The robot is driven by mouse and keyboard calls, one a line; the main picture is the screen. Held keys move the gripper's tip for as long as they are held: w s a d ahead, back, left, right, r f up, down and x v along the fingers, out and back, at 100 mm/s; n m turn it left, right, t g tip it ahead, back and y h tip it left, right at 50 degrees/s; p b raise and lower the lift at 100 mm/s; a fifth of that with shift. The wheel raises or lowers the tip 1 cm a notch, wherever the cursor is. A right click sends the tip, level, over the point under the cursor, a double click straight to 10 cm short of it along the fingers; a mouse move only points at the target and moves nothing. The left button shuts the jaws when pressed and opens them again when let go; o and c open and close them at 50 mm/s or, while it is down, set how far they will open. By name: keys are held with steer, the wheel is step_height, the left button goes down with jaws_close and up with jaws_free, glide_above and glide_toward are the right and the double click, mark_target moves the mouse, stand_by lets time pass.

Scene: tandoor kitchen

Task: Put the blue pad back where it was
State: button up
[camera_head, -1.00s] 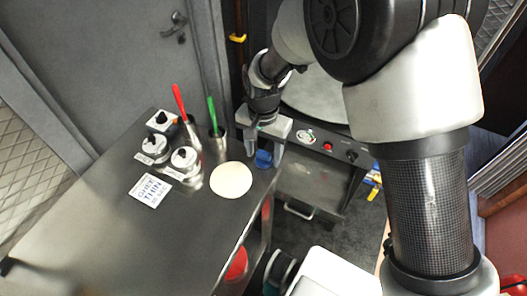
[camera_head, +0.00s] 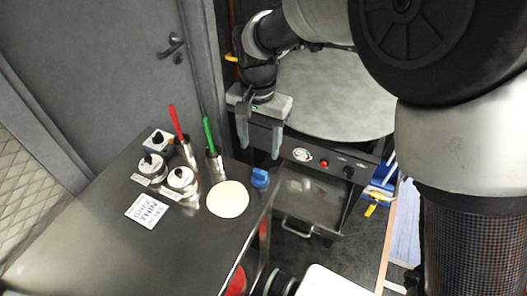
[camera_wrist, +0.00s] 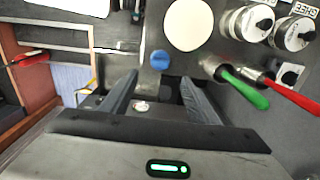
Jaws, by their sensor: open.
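The blue pad (camera_head: 260,178) stands on the steel counter (camera_head: 120,245) near its right edge, just right of a round pale disc of dough (camera_head: 228,199). In the wrist view the blue pad (camera_wrist: 160,60) shows beyond the fingertips, beside the dough disc (camera_wrist: 190,24). My gripper (camera_head: 260,146) is open and empty. It hangs above and behind the pad, by the counter's far right corner, and does not touch it. In the wrist view the two dark fingers (camera_wrist: 158,88) are spread wide with nothing between them.
Two lidded steel jars (camera_head: 168,175), a lettered card (camera_head: 149,211) and steel cups with a red handle (camera_head: 176,122) and a green handle (camera_head: 209,134) stand left of the pad. A round griddle (camera_head: 335,90) with a control panel is behind my gripper. Several blue and yellow items (camera_head: 380,185) are at right.

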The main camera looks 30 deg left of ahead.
steer(key=w+d+r+t+y, duration=0.1)
steer(key=w+d+r, duration=0.1)
steer(key=d+r, duration=0.6)
steer(key=w+d+r+t, duration=0.15)
steer(key=d+r, duration=0.35)
steer(key=d, duration=0.7)
steer(key=s+d+r+t, duration=0.1)
steer(key=s+d, duration=0.2)
steer(key=d, duration=0.3)
steer(key=s+d+r+t, duration=0.1)
steer(key=s+d, duration=0.2)
steer(key=d, duration=0.4)
steer(key=s+d+r+m+t+h, duration=0.1)
steer(key=s+d, duration=0.2)
steer(key=d, duration=0.4)
steer(key=shift+s+r, duration=0.15)
steer(key=shift+s, duration=0.15)
steer(key=shift+a, duration=0.15)
